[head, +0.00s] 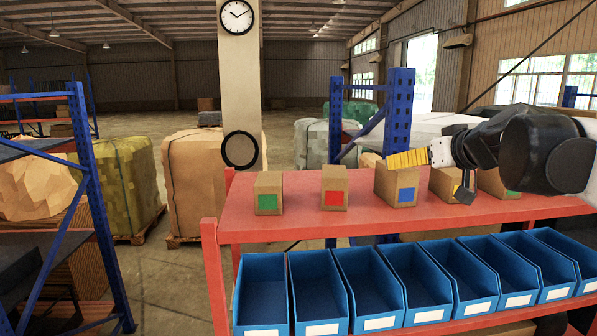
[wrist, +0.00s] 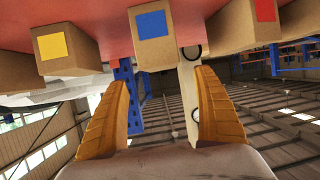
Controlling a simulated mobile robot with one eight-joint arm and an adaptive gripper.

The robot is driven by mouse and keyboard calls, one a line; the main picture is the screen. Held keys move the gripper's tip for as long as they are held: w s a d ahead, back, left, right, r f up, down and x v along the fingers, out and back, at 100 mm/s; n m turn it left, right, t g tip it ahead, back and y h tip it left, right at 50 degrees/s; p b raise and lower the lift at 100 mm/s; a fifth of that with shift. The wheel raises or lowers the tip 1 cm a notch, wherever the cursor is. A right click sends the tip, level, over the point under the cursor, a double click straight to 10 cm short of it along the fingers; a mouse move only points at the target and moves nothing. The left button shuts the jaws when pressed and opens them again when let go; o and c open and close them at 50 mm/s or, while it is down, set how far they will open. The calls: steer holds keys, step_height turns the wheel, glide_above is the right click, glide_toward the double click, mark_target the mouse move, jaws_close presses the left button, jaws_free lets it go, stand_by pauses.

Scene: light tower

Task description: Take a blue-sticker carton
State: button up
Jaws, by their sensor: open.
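The blue-sticker carton (head: 381,182) stands on the red shelf top, third from the left in the head view. In the wrist view, which looks upside down, the blue-sticker carton (wrist: 170,52) is at the top middle. It lies beyond my fingertips and roughly in line with the gap between them.
A red-sticker carton (head: 334,175) and a green-sticker carton (head: 268,182) stand left of it. A yellow-sticker carton (head: 441,178), partly hidden by my gripper, and another green-sticker carton (head: 490,182) stand right. Blue bins (head: 318,290) line the lower shelf. A blue upright (head: 399,110) rises behind.

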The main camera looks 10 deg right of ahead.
steer(key=p+x, duration=0.1)
steer(key=x, duration=0.4)
steer(key=shift+a, duration=0.15)
steer(key=x, duration=0.3)
steer(key=shift+f+p, duration=0.2)
steer(key=shift+p, duration=0.15)
steer(key=shift+s+r, duration=0.1)
steer(key=shift+s, duration=0.1)
steer(key=shift+s+r, duration=0.1)
steer(key=shift+s, duration=0.1)
steer(key=c, duration=1.4)
